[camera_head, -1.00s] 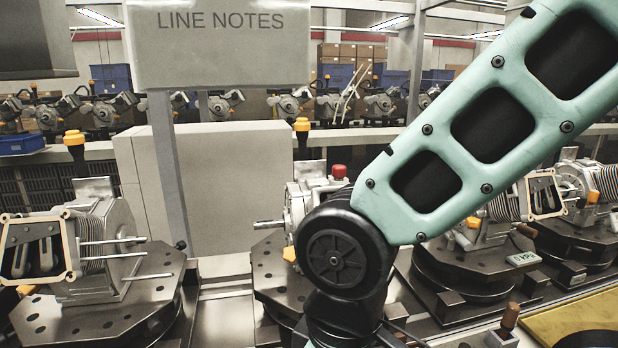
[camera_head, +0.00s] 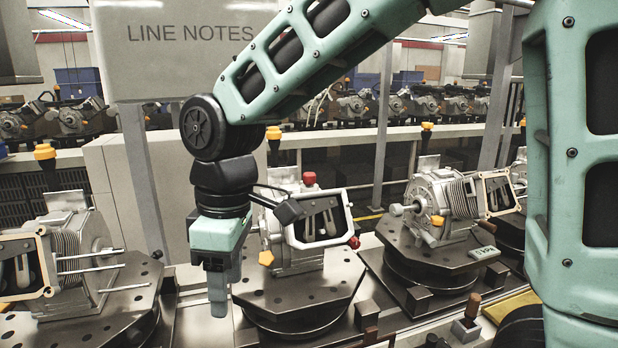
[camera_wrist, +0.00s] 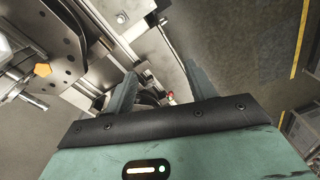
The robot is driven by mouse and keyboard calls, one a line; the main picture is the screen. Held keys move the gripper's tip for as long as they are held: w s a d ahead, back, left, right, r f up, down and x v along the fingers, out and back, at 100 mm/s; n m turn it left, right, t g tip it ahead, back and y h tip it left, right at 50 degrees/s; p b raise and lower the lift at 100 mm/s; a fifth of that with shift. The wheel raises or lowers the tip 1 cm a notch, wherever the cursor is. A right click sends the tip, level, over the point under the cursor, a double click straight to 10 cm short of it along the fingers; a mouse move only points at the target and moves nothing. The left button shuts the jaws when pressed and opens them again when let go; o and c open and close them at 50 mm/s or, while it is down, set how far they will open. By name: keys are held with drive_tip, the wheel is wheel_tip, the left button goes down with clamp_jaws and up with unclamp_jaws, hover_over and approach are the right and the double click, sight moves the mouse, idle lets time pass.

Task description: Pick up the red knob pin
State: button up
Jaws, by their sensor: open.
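A red knob (camera_head: 309,178) sits on top of the grey engine on the middle fixture in the head view. A smaller red knob (camera_head: 353,242) sits low on the right of the same engine's framed front. I cannot tell which is the red knob pin. My gripper (camera_head: 218,295) points down at the left front of this fixture, apart from both knobs. In the wrist view my gripper (camera_wrist: 158,78) has its two fingers spread, with nothing held. A small red tip (camera_wrist: 170,97) shows between the fingers, partly hidden by the gripper body.
The middle fixture plate (camera_head: 275,293) is close beside my gripper. More engines stand on fixtures to the left (camera_head: 85,260) and right (camera_head: 440,200). Brown-handled pins (camera_head: 472,305) stand at the front right. A LINE NOTES board (camera_head: 185,50) hangs behind my arm.

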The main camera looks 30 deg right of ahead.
drive_tip(key=w+d+r+n+p, duration=0.2)
drive_tip(key=w+d+r, duration=0.4)
drive_tip(key=w, duration=0.3)
drive_tip(key=w+d+r+n+p, duration=0.1)
drive_tip(key=w+d+r, duration=0.45)
drive_tip(key=w, duration=0.35)
drive_tip(key=w+d+r+n+h+p, duration=0.1)
drive_tip(key=w+d+r+n, duration=0.2)
drive_tip(key=d, duration=0.7)
drive_tip(key=w+d+r+n+p, duration=0.15)
drive_tip(key=w+d+r, duration=0.3)
drive_tip(key=d, duration=0.45)
drive_tip(key=p, duration=0.3)
hover_over(311, 173)
drive_tip(key=shift+m, duration=0.35)
wheel_tip(311, 173, down, 11)
drive_tip(key=shift+f, duration=0.2)
drive_tip(key=shift+f+p, duration=1.45)
drive_tip(key=shift+f, duration=1.15)
clamp_jaws()
